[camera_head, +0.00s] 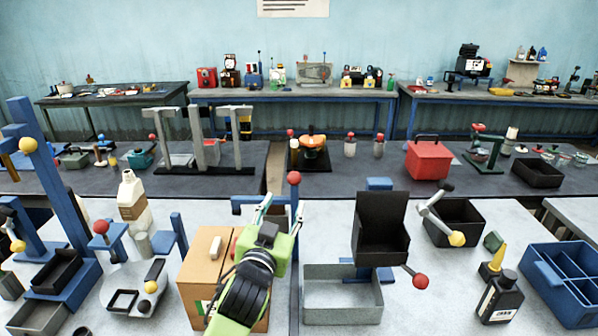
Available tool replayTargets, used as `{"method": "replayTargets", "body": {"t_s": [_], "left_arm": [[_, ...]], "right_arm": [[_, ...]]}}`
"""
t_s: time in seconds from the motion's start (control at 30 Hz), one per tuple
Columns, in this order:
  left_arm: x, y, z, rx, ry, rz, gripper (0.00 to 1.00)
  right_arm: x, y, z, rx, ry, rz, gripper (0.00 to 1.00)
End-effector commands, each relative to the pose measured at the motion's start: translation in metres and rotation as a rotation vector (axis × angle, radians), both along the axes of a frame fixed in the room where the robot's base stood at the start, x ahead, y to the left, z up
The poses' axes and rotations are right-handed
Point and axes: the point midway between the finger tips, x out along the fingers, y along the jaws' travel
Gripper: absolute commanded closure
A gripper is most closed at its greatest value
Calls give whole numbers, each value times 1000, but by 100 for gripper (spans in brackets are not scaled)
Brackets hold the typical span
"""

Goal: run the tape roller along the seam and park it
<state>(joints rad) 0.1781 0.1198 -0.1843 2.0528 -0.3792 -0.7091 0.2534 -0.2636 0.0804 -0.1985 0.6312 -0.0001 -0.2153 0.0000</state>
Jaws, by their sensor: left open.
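A cardboard box (200,262) stands on the front bench, left of centre, with a pale strip (215,247) on its top. My left gripper (281,212), on a green and black arm, is over the right side of the box. Its fingers are apart, pointing away from me, and I see nothing held between them. A small red part (234,249) shows beside the arm at the box top; I cannot tell if it belongs to the tape roller. The arm hides the right part of the box and perhaps its seam. My right gripper is out of view.
A blue post with a red ball (294,179) rises just beyond the gripper. A grey open bin (343,298) and a black hopper (381,228) stand to the right. A white jug (132,197) and round-based stand (130,282) are left. A black bottle (499,299) stands front right.

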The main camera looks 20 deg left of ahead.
Motion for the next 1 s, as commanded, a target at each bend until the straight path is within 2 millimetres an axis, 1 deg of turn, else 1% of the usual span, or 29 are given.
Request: {"method": "replayTargets", "body": {"t_s": [0.07,0.13,0.2,0.3,0.4,0.47,0.57,0.63,0.7,0.73,0.87,1.0], "left_arm": [[6,0,2,0,-2,0,57],[14,1,3,1,-1,0,57],[25,2,3,2,-1,0,57],[43,4,3,1,0,0,57],[62,5,2,2,1,0,57],[73,6,2,1,1,0,57],[91,7,2,1,1,0,57],[102,8,1,0,2,0,57],[112,9,1,1,2,0,57],[116,9,0,1,1,0,57],[128,11,-1,0,1,0,57],[134,11,-1,1,1,0,57]], "right_arm": [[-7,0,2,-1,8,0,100],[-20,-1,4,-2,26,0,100],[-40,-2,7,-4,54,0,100],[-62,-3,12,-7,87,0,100],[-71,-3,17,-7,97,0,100],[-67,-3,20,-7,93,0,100],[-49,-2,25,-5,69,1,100],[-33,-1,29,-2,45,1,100],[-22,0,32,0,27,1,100],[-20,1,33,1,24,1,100],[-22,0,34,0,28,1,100],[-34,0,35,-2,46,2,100]]}}
